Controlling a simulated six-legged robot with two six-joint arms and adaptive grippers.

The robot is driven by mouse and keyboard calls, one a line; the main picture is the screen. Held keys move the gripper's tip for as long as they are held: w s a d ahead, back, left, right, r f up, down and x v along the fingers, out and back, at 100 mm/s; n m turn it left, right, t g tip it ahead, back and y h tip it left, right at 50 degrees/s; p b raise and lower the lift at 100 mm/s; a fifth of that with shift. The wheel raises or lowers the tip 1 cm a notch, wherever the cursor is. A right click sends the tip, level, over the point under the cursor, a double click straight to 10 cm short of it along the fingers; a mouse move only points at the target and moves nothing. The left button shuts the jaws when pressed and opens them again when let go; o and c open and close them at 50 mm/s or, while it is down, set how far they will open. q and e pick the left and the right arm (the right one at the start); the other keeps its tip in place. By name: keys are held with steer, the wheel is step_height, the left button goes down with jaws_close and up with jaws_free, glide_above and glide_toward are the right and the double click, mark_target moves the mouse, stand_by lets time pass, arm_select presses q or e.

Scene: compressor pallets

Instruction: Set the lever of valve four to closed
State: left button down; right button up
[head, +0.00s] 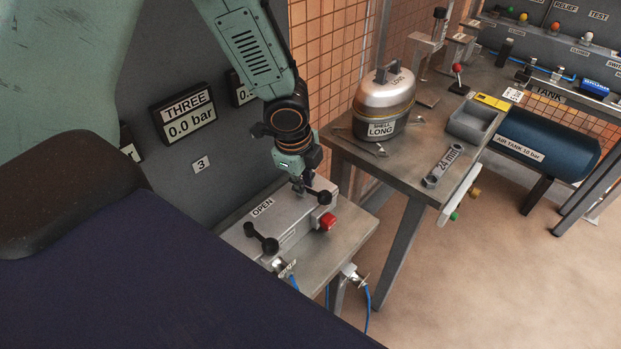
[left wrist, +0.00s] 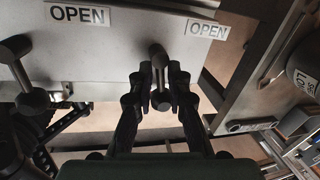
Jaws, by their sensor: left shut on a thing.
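The grey valve block (head: 291,222) sits on a small steel bench and carries two black levers with round knobs. My left gripper (head: 300,184) is over the farther lever (head: 319,196), which I take for valve four; its number is not visible. In the left wrist view, the fingers (left wrist: 162,88) are shut on this lever (left wrist: 157,57), one on each side. Its upper knob sticks out beyond the fingertips, left of an OPEN label (left wrist: 207,30). The nearer lever (head: 262,242) stands free, also seen in the left wrist view (left wrist: 24,75). My right gripper is not in view.
A red knob (head: 327,221) sits on the block's front beside the held lever. Gauge THREE (head: 183,114) reads 0.0 bar on the wall panel; another gauge is partly hidden by my arm. A bench with a LONG shell (head: 384,100) stands close to the right.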

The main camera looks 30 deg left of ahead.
arm_select(q)
steer(key=shift+s+a+m+p, duration=0.15)
steer(key=shift+s+m+p, duration=0.05)
steer(key=shift+m+p, duration=0.7)
steer(key=c, duration=1.7)
jaws_free()
steer(key=shift+w+m, duration=0.1)
steer(key=shift+m, duration=0.2)
steer(key=shift+o, duration=1.4)
steer(key=shift+a, duration=0.25)
steer(key=shift+d, duration=0.15)
